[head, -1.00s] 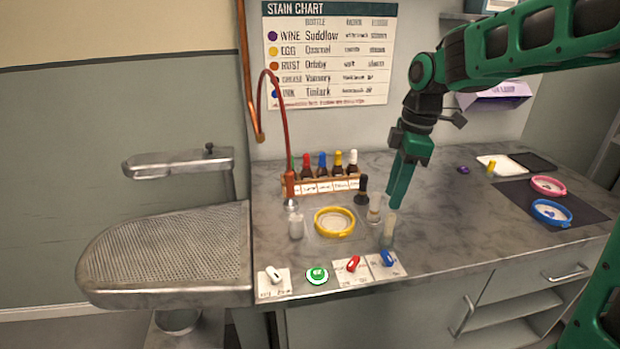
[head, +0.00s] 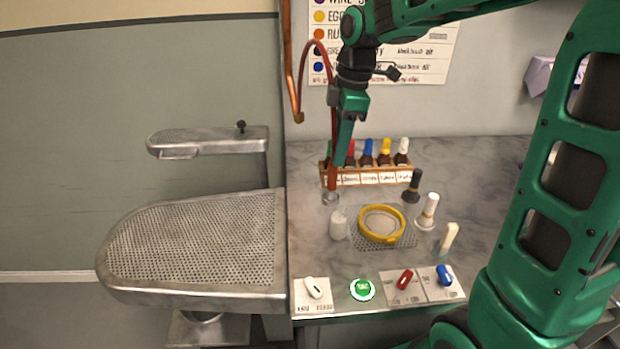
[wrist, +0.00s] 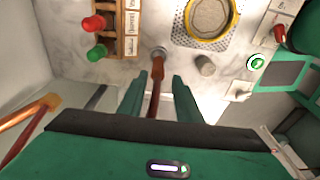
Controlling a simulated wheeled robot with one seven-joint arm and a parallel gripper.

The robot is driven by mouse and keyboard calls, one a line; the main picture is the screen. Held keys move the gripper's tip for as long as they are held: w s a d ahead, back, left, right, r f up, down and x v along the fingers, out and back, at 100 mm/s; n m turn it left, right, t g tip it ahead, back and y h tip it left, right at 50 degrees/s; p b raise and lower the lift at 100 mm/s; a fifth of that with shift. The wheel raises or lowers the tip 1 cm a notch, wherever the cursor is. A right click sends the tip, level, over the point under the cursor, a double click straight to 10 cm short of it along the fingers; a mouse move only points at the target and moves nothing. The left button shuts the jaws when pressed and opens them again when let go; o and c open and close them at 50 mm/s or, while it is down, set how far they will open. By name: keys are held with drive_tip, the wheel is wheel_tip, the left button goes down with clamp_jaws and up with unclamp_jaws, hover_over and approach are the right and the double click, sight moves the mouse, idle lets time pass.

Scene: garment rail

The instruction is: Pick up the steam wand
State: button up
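The steam wand (head: 332,180) is a reddish-brown handle standing upright in a small round metal holder (head: 331,198) at the left of the counter. A red hose (head: 332,75) rises from it. My gripper (head: 342,150) is above and against the wand's outline in the head view, pointing down. In the wrist view my gripper (wrist: 158,82) is open, with one green finger on each side of the wand (wrist: 156,72). Gaps show between the wand and both fingers. The head view hides part of the wand's top and hose behind the fingers.
A wooden rack of bottles (head: 370,178) stands close on the right of the wand. A perforated metal board (head: 200,245) lies to the left.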

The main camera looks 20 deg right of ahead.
sight(329, 188)
drive_tip(key=shift+w+d, duration=0.1)
drive_tip(key=shift+w, duration=0.15)
drive_tip(key=shift+o, duration=0.4)
drive_tip(key=shift+o, duration=0.8)
drive_tip(key=shift+w+a+f, duration=0.1)
drive_tip(key=shift+a+f, duration=0.15)
drive_tip(key=shift+f, duration=1.55)
drive_tip(key=shift+s+a+f, duration=0.1)
drive_tip(key=shift+a+f, duration=0.15)
drive_tip(key=shift+f, duration=1.5)
drive_tip(key=shift+w+a+f, duration=0.1)
drive_tip(key=shift+a+f, duration=0.15)
drive_tip(key=shift+f, duration=1.55)
clamp_jaws()
